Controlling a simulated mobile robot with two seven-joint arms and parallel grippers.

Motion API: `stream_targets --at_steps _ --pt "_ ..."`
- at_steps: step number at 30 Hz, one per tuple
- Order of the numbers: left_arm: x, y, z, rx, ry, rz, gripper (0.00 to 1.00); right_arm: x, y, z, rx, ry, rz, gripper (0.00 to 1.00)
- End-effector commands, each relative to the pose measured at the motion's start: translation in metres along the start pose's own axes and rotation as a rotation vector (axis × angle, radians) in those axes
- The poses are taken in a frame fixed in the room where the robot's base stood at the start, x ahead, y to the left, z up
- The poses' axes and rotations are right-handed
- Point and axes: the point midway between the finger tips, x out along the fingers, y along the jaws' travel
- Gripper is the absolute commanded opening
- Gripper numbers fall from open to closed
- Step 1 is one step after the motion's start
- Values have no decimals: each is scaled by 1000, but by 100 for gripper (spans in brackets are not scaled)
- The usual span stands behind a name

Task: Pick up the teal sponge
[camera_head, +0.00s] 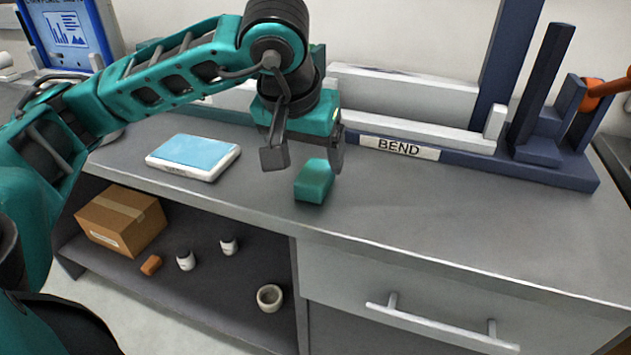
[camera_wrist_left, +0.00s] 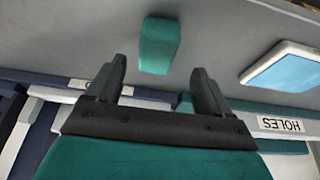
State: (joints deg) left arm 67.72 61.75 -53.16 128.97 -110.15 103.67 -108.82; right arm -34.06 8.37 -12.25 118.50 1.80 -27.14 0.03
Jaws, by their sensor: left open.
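The teal sponge (camera_head: 314,182) is a small block lying on the grey counter, near its front edge. My left gripper (camera_head: 304,158) is above and beside it in the head view, its fingers apart and nothing between them. In the left wrist view the sponge (camera_wrist_left: 159,45) lies beyond the tips of the open left gripper (camera_wrist_left: 160,75), roughly in line with the gap between them. The sponge does not appear to be touched. My right gripper is not in view.
A white tray with a blue top (camera_head: 193,156) lies on the counter to the left. A dark blue fixture labelled BEND (camera_head: 399,148) stands along the back right. Below the counter, a shelf holds a cardboard box (camera_head: 121,220) and small items. The counter right of the sponge is clear.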

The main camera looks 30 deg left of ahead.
Motion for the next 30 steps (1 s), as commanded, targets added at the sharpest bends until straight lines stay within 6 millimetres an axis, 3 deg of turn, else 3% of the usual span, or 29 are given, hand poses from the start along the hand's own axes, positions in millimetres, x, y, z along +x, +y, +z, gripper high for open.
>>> stream_targets --at_steps 12,21,30 --pt "50 4 1 -1 -2 0 81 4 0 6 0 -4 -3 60" --pt "54 5 0 -1 0 2 81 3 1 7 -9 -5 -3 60" --pt "54 5 0 -1 0 2 52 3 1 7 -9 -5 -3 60"
